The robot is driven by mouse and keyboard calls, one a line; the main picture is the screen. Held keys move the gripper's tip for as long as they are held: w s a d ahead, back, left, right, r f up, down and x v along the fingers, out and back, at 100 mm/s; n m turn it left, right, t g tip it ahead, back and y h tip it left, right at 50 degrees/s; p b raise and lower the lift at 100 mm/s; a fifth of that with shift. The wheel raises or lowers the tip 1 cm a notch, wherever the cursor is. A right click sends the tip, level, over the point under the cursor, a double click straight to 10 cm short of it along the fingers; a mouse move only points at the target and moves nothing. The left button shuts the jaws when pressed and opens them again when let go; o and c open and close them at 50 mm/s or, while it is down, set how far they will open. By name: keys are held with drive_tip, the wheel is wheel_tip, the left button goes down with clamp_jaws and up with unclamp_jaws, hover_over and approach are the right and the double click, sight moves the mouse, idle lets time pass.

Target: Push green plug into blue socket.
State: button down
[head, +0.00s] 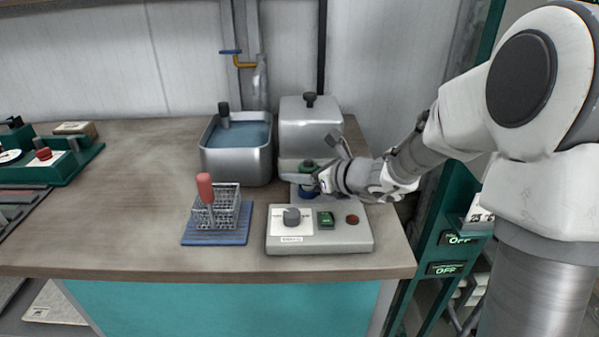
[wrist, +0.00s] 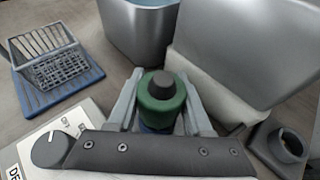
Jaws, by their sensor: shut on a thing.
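My gripper (wrist: 160,115) is shut on the green plug (wrist: 162,98), with one finger on each side of it. The plug is upright with a dark grey top. The blue socket (wrist: 150,129) shows just below the plug in the wrist view, mostly hidden by the plug and my gripper. In the head view the green plug (head: 308,167) is above the blue socket (head: 306,191), behind the control box. I cannot tell how deep the plug sits in the socket.
A grey control box (head: 350,238) with a knob, green switch and red button stands in front. A metal box (head: 305,130) and a water bath (head: 232,162) stand behind. A wire basket (head: 232,208) rests on a blue mat (head: 215,238) at left.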

drive_tip(key=shift+f+b, duration=0.65)
drive_tip(key=shift+f, duration=0.05)
drive_tip(key=shift+c, duration=1.2)
unclamp_jaws()
drive_tip(key=p+v, duration=0.4)
drive_tip(key=v, duration=1.2)
drive_tip(key=shift+s+d+r, duration=0.1)
drive_tip(key=shift+d+r, duration=0.15)
drive_tip(key=shift+r, duration=0.05)
drive_tip(key=shift+s+d+r, duration=0.1)
drive_tip(key=shift+s+d, duration=0.15)
drive_tip(key=shift+s, duration=0.1)
